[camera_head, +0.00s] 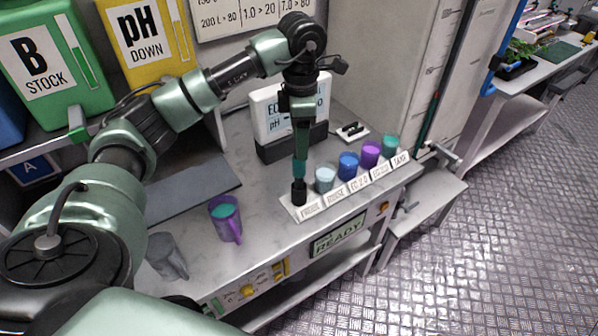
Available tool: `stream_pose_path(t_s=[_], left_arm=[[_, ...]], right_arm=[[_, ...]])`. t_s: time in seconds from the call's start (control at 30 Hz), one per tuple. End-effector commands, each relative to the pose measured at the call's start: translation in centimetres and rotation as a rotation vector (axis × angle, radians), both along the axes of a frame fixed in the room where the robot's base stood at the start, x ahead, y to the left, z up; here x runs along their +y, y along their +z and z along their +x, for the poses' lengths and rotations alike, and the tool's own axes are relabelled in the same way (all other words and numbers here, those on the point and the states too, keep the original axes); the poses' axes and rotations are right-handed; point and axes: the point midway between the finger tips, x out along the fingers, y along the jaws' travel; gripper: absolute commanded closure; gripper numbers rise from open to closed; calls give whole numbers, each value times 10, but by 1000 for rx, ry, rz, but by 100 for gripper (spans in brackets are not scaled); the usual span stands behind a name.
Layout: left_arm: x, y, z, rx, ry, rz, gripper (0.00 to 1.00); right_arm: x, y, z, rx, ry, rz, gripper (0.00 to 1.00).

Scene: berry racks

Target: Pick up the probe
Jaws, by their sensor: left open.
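The probe (299,170) stands upright at the left end of a white labelled strip (311,212). It has a teal part above a black lower part. My left gripper (301,152) comes down from above, directly over the probe, fingers pointing down. Its jaws are open. The fingers overlap the probe's upper end in the camera_head view, so I cannot tell whether they touch it. My right gripper is out of view.
Cups of pale, blue, purple and green liquid, including a blue cup (348,165), stand right of the probe. A meter (268,118) stands behind. A purple mug (226,218) and a grey mug (167,256) stand left on the bench (262,237).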

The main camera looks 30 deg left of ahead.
Motion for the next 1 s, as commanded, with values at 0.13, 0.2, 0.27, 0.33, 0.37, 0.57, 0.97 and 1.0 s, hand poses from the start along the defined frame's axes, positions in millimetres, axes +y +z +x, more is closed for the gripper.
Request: stream_pose_path(t_s=[0.13, 0.2, 0.27, 0.33, 0.37, 0.57, 0.97, 1.0], left_arm=[[0, -17, -2, 5, -2, -2, 44], [0, -24, -2, 5, -2, -2, 44], [1, -31, -3, 5, -3, -3, 44], [2, -42, -3, 5, -2, -3, 44], [2, -47, -4, 6, -2, -4, 44], [1, -68, -2, 2, -4, -4, 44], [1, -69, -2, 0, -4, -5, 94], [1, -69, -2, 0, -4, -5, 100]], right_arm=[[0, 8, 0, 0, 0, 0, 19], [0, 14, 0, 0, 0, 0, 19], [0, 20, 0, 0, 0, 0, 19], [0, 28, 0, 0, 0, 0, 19], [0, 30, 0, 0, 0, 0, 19], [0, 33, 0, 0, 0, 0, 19], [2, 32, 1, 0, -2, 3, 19], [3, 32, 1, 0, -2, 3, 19]])
